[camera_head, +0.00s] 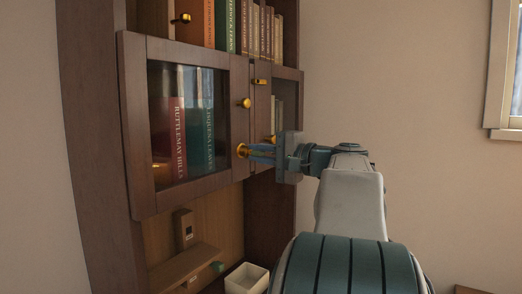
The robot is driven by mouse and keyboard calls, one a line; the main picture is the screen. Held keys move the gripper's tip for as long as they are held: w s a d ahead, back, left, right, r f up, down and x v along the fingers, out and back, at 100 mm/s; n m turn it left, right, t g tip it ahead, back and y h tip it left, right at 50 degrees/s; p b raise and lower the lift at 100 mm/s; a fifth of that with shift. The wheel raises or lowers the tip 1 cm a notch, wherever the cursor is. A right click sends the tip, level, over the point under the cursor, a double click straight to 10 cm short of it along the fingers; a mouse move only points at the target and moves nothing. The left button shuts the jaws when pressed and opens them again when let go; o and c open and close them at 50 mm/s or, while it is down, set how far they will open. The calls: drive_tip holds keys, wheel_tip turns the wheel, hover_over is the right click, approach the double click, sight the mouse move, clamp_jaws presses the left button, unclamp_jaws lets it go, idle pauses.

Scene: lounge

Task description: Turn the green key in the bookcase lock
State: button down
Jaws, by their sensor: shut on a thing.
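The bookcase (88,130) stands at the left, in dark wood. Its glass-fronted door (137,120) is in the middle of the view. A round gold lock (242,150) sits on the door's right stile, below a gold knob (245,103). My gripper (254,152) comes in from the right, with its fingertips right at this lock. It is shut on the green key, which is mostly hidden between the fingers. How far the key is turned cannot be seen.
Books stand behind the glass and on the shelf above. Below are a brown box (184,229), a small green thing (217,266) and a white open container (247,279). A second narrow door (262,108) adjoins at the right.

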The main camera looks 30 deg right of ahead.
drive_tip(key=shift+w+a+r, duration=0.1)
drive_tip(key=shift+a, duration=0.05)
drive_tip(key=c, duration=1.3)
unclamp_jaws()
drive_tip(key=shift+w, duration=0.1)
drive_tip(key=shift+c, duration=0.2)
drive_tip(key=shift+w, duration=0.1)
drive_tip(key=o, duration=0.4)
drive_tip(key=shift+b+v, duration=0.6)
drive_tip(key=shift+v, duration=3.1)
drive_tip(key=shift+a, duration=0.15)
